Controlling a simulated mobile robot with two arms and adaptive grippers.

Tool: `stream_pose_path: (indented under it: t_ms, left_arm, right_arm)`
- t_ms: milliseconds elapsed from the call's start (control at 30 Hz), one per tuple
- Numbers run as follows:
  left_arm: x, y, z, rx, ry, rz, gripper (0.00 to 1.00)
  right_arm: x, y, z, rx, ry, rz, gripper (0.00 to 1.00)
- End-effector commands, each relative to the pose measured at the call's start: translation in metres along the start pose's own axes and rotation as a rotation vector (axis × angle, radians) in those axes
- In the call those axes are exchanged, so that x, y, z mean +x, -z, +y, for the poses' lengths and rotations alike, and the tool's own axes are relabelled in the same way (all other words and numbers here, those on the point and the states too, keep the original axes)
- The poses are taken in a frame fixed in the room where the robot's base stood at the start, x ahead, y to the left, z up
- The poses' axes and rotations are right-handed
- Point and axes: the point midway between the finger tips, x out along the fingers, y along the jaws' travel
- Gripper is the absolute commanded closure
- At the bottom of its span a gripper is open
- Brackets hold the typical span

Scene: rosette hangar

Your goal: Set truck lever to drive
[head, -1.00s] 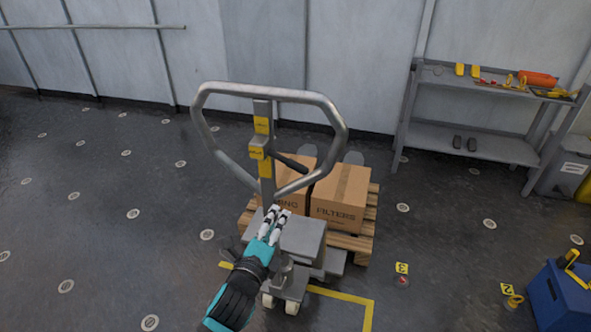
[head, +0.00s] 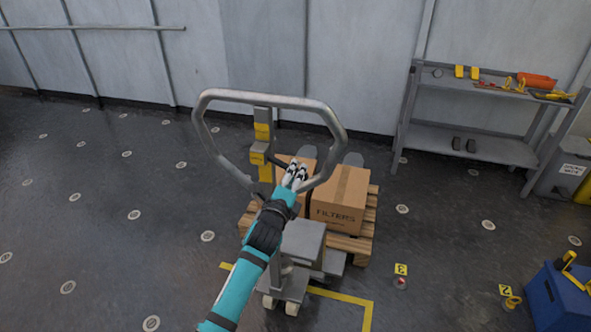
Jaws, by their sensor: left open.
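The pallet truck (head: 303,240) stands in the middle with its grey loop handle (head: 270,99) upright. A post with yellow labels (head: 262,132) runs down inside the loop. The dark lever (head: 281,162) sticks out to the right from the post; its outer end is hidden behind my gripper. My left gripper (head: 295,172) is open, in front of the lever's outer end and inside the lower right of the loop. I cannot tell whether it touches the lever. My right gripper is not in view.
Cardboard boxes (head: 341,198) sit on a wooden pallet (head: 367,226) behind the handle. A grey shelf (head: 470,147) with tools stands at the right by the wall. A blue crate (head: 560,300) is at the lower right. The floor at left is clear.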

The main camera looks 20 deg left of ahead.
Motion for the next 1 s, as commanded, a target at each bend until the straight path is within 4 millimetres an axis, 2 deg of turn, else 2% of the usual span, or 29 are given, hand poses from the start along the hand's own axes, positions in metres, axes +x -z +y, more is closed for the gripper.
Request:
stream_pose_path:
  t_ms: [200, 500, 833, 1000]
  left_arm:
    - [0.018, 0.0, 0.0, -0.001, -0.001, 0.001, 0.56]
    - [0.02, 0.0, 0.0, 0.0, -0.001, 0.0, 0.56]
    - [0.02, 0.0, 0.001, 0.0, -0.001, 0.001, 0.98]
    - [0.02, 0.0, 0.001, 0.0, -0.001, 0.001, 1.0]
  right_arm:
    - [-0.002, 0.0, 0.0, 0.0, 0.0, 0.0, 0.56]
    - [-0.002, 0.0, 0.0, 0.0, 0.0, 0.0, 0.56]
    - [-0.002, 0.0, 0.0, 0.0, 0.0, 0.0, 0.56]
    - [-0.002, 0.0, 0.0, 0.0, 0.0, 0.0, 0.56]
